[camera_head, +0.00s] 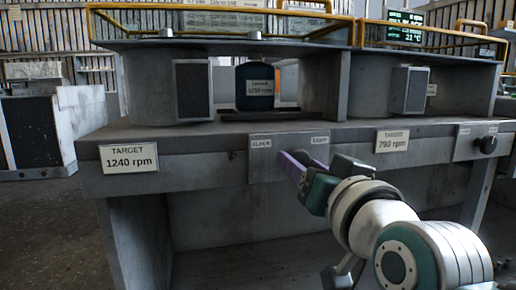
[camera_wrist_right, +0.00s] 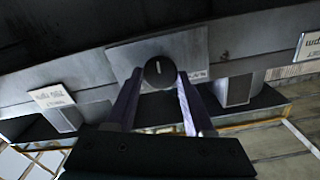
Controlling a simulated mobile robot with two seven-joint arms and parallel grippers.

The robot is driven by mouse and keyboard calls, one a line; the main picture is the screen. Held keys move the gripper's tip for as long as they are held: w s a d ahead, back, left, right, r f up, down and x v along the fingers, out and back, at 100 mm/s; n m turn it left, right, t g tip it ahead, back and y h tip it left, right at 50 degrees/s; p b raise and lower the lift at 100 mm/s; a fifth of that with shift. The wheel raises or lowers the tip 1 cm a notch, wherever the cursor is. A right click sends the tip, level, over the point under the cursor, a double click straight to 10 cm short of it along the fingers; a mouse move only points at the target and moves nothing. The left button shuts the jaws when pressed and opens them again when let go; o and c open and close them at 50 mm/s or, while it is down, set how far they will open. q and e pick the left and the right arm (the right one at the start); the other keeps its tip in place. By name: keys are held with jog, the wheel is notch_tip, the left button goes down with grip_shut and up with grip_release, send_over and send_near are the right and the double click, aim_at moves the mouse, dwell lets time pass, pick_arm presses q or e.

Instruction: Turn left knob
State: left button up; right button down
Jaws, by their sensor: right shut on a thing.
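The left knob is a dark round knob (camera_wrist_right: 158,76) with a short pale mark on its face, seen in the right wrist view. It sits on a light plate (camera_wrist_right: 193,50) on the bench front. My right gripper (camera_head: 291,161) reaches up to this plate in the head view, and its purple fingers and arm hide the knob there. In the right wrist view the fingers (camera_wrist_right: 160,84) lie one on each side of the knob, shut on it. The plate shows in the head view (camera_head: 262,142) with lettering at both ends. My left gripper is in neither view.
A second dark knob (camera_head: 488,145) is at the right of the bench front. A "TARGET 1240 rpm" label (camera_head: 129,158) is at left, a 790 rpm label (camera_head: 392,141) at right. A housing with yellow rails (camera_head: 222,12) stands above. A green-lettered display (camera_head: 404,34) is at upper right.

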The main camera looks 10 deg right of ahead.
jog(key=shift+m+p, duration=0.75)
jog(key=shift+m, duration=0.45)
jog(key=shift+c, duration=1.4)
grip_release()
